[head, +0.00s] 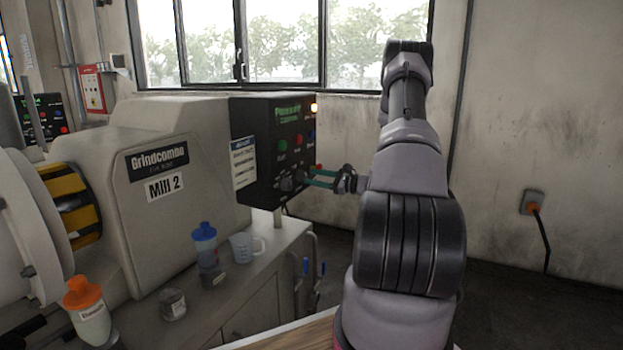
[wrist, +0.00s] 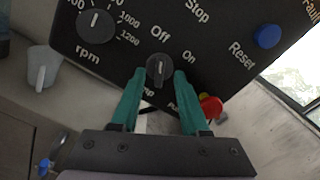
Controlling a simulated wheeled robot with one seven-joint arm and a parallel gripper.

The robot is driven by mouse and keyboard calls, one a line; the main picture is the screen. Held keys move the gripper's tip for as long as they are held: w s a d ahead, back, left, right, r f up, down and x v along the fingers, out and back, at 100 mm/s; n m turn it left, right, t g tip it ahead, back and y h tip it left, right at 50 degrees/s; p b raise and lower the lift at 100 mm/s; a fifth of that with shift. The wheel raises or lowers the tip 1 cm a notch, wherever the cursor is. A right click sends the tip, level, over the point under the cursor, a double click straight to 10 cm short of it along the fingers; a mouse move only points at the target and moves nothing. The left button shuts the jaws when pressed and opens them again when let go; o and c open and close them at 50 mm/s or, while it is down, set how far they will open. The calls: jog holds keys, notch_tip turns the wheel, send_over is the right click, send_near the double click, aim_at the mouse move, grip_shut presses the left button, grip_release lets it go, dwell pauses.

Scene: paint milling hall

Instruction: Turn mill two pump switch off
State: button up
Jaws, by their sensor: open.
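The pump switch (wrist: 159,68) is a dark rotary knob on the black control panel (head: 262,112) of Mill 2 (head: 180,218). In the wrist view, "Off" is printed above it and "On" to its upper right. Its handle stands upright in the picture, its pale mark appearing to point toward "Off". The label below is mostly hidden by my fingers. My gripper (wrist: 160,74) is open, with a teal fingertip on either side of the knob; I cannot tell whether they touch it. In the head view my gripper (head: 320,178) is at the panel's lower face.
An rpm dial (wrist: 96,24), a blue reset button (wrist: 266,36) and a red button (wrist: 211,106) are near the switch. A measuring jug (head: 243,247), a blue-capped bottle (head: 205,245) and an orange-capped bottle (head: 88,312) stand below on the bench. A wall is to the right.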

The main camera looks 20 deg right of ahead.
jog(key=v, duration=0.9)
jog(key=shift+s, duration=0.2)
jog(key=shift+d, duration=0.15)
jog(key=s+a+r+n+g, duration=0.45)
jog(key=a+r, duration=0.25)
jog(key=a, duration=0.3)
jog(key=s+a+r+n+g, duration=0.4)
jog(key=a+r+n+g, duration=0.2)
jog(key=a+r, duration=0.3)
jog(key=s+a+r+n+t+h, duration=0.1)
jog(key=s+a+r+n+h, duration=0.2)
jog(key=s, duration=0.6)
jog(key=s+a+r+n+t+h, duration=0.2)
jog(key=s+r+h, duration=0.4)
jog(key=s, duration=0.4)
jog(key=shift+a+r+n, duration=0.65)
jog(key=shift+r+n, duration=0.05)
jog(key=shift+n, duration=0.55)
jog(key=shift+t, duration=0.25)
